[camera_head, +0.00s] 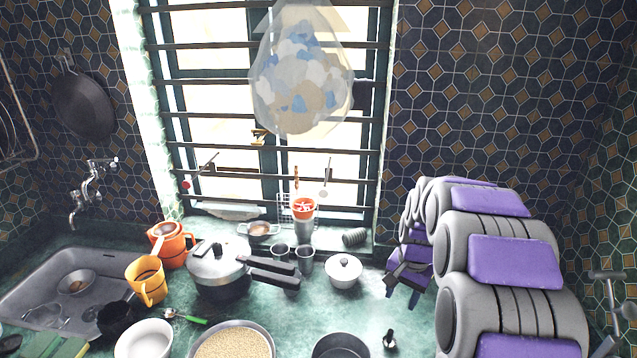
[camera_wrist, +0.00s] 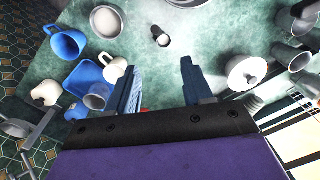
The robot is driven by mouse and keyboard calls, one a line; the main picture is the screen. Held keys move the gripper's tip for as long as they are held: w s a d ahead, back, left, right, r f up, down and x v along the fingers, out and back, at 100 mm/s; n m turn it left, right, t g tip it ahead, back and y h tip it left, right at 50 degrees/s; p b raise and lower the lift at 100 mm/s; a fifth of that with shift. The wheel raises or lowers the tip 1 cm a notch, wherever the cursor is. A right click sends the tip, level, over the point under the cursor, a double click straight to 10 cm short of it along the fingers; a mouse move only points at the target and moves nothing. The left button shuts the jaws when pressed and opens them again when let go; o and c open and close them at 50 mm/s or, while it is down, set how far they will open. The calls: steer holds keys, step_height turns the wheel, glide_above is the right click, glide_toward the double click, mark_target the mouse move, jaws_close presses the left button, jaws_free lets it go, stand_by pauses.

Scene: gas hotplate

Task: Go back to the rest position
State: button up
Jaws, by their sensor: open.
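My arm, grey with purple pads, reaches in from the lower right in the head view. My gripper (camera_head: 402,292) is at its far end, above the green counter (camera_head: 310,315), just right of the white lidded pot (camera_head: 343,271). In the wrist view my gripper (camera_wrist: 160,88) has its two blue fingers spread apart, with nothing between them. The counter (camera_wrist: 190,55) shows beyond the fingertips, and a small dark item (camera_wrist: 160,37) stands on it. The white lidded pot also shows to the right of the fingers (camera_wrist: 243,72).
A pressure cooker (camera_head: 218,268), metal cups (camera_head: 305,262) and a bowl of grain (camera_head: 232,343) crowd the counter left of my gripper. A barred window (camera_head: 215,125) and a hanging bag (camera_head: 300,75) are behind. A blue mug (camera_wrist: 66,45) and blue tray (camera_wrist: 88,76) show in the wrist view.

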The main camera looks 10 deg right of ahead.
steer(key=s+a+r+n, duration=0.1)
steer(key=s+a+n, duration=0.2)
steer(key=s, duration=0.8)
steer(key=s+a+r+n+g, duration=0.1)
steer(key=s+a+r+n, duration=0.1)
steer(key=s+a, duration=0.4)
steer(key=s+a+r+n+g, duration=0.1)
steer(key=s+a, duration=0.4)
steer(key=s, duration=1.1)
steer(key=r+n, duration=0.1)
steer(key=n, duration=0.1)
steer(key=shift+s+a+r+n+h, duration=0.15)
steer(key=shift+s+a+n+h, duration=0.15)
steer(key=shift+s+a+n, duration=0.1)
